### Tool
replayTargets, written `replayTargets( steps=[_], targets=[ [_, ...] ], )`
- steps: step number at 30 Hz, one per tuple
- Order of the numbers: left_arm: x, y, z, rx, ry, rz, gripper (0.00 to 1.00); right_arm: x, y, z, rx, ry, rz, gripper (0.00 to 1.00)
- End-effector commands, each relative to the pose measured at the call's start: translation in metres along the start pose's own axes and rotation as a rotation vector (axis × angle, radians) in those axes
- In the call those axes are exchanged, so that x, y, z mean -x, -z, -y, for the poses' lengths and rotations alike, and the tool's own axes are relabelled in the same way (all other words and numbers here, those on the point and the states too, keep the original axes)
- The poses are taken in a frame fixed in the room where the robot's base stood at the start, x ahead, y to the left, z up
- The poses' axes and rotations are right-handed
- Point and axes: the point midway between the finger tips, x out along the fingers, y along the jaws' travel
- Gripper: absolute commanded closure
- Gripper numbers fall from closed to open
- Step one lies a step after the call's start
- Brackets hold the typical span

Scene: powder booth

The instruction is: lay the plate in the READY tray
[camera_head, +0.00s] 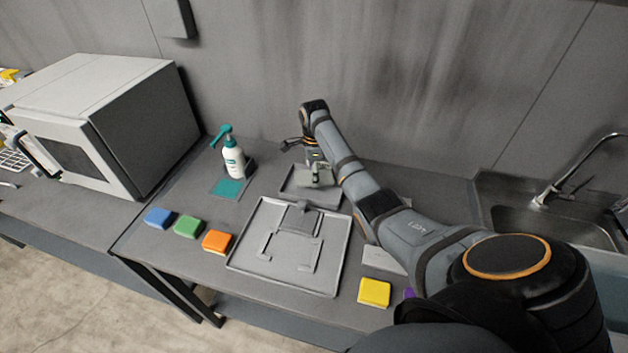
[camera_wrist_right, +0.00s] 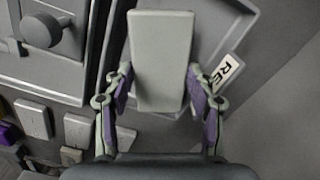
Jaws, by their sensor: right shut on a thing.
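The plate (camera_wrist_right: 162,60) is a pale grey-green rectangle. My right gripper (camera_wrist_right: 160,98) is shut on it, with one purple-padded finger at each long side. In the head view the plate (camera_head: 324,182) is at the small grey tray (camera_head: 308,203) behind the large tray. I cannot tell whether it touches the tray floor. A white label reading "RE" (camera_wrist_right: 228,72), partly hidden by a finger, lies beside the plate in the wrist view. My left gripper is not in view.
A large grey tray (camera_head: 252,262) with a knobbed fixture (camera_head: 300,215) stands in front. Blue (camera_head: 158,218), green (camera_head: 188,228), orange (camera_head: 217,241) and yellow (camera_head: 374,292) blocks lie around it. A pump bottle (camera_head: 233,160) stands at left, an oven (camera_head: 105,120) farther left, a sink (camera_head: 540,205) at right.

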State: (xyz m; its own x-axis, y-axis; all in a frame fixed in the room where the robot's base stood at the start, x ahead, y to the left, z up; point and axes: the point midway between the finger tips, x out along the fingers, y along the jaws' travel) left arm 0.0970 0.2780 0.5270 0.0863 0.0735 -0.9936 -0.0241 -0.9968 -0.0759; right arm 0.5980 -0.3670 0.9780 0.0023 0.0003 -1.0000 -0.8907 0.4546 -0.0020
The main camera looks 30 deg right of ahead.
Motion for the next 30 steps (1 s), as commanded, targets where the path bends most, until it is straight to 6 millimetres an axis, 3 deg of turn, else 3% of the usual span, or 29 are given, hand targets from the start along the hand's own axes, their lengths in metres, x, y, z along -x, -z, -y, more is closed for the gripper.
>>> replayTargets(
  steps=[7, 18, 19, 24, 30],
  targets=[
    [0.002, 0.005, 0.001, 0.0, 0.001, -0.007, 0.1, -0.033, 0.0, 0.004, 0.0, -0.002, -0.001, 0.93],
    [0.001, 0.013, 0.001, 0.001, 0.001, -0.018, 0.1, -0.039, 0.0, 0.005, 0.0, 0.0, -0.001, 0.93],
    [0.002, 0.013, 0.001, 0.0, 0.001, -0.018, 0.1, -0.04, 0.001, 0.004, 0.0, -0.002, -0.001, 0.41],
    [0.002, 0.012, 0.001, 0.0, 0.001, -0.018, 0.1, -0.039, 0.001, 0.004, 0.0, -0.001, -0.001, 0.21],
    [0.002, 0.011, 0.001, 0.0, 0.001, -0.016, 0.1, -0.039, 0.001, 0.004, 0.0, -0.001, -0.001, 0.21]
  ],
)
